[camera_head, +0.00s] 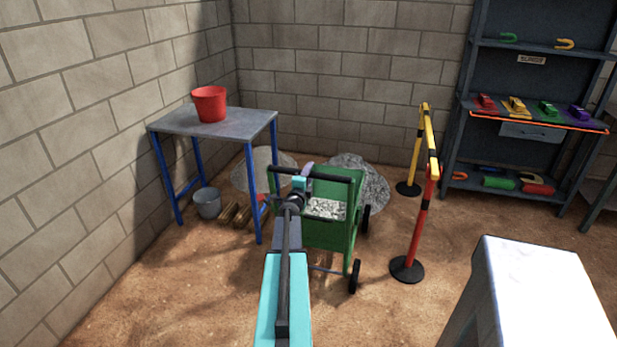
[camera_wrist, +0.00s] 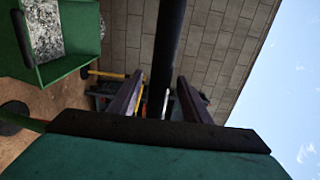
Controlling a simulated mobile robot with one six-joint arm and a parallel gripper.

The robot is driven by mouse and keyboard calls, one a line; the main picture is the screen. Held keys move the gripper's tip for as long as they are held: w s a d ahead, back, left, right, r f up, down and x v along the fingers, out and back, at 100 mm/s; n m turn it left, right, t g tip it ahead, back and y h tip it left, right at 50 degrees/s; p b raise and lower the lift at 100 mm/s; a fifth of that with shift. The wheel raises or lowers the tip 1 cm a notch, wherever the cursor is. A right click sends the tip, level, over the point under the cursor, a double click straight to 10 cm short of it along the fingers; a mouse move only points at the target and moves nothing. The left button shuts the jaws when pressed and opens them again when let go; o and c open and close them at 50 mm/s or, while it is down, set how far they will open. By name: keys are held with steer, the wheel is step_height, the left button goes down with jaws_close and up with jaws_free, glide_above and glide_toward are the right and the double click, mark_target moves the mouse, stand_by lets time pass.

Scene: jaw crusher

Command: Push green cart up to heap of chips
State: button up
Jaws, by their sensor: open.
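The green cart (camera_head: 342,237) stands on the dirt floor ahead of me, loaded with grey chips (camera_head: 325,208). Its black handle bar (camera_head: 332,176) is nearest my arm; the bar also shows in the wrist view (camera_wrist: 168,40). My gripper (camera_head: 305,172) is at the handle, with its jaws open. In the wrist view, the bar runs between the two fingers (camera_wrist: 162,78); I cannot tell whether they touch it. A coarse grey heap of chips (camera_head: 368,188) lies just behind the cart, partly hidden by it. Any gap between them is hidden.
A paler heap (camera_head: 252,176) lies left, behind a blue-legged table (camera_head: 170,121) with a red bucket (camera_head: 209,104). A grey bucket (camera_head: 208,203) stands under it. A red-yellow barrier (camera_head: 422,205) stands right of the cart. A shelf (camera_head: 520,75) and white-topped block (camera_head: 535,280) are farther right.

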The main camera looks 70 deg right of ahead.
steer(key=shift+c, duration=0.5)
jaws_close()
stand_by(0.8)
